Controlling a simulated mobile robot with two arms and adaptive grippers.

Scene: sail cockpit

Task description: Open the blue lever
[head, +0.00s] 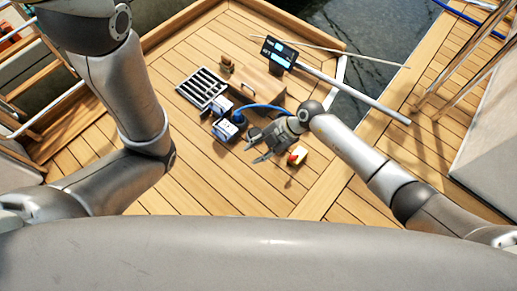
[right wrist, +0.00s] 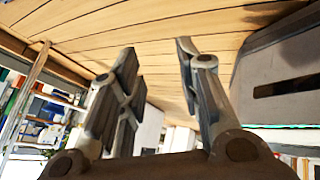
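A blue and white fitting (head: 228,129) stands on the wooden deck, with a second blue and white piece (head: 220,105) just behind it. A curved blue part (head: 264,107) runs from there toward my right wrist; I cannot tell which blue part is the lever. My right gripper (head: 256,148) is open and empty, just right of the nearer fitting and apart from it. In the right wrist view its two fingers (right wrist: 156,47) are spread with nothing between them. My left arm rises on the left; its gripper is outside the picture.
A slatted grate (head: 201,87), a wooden box (head: 256,81) and a display (head: 279,53) by a long pole stand behind. The near deck (head: 215,180) is clear.

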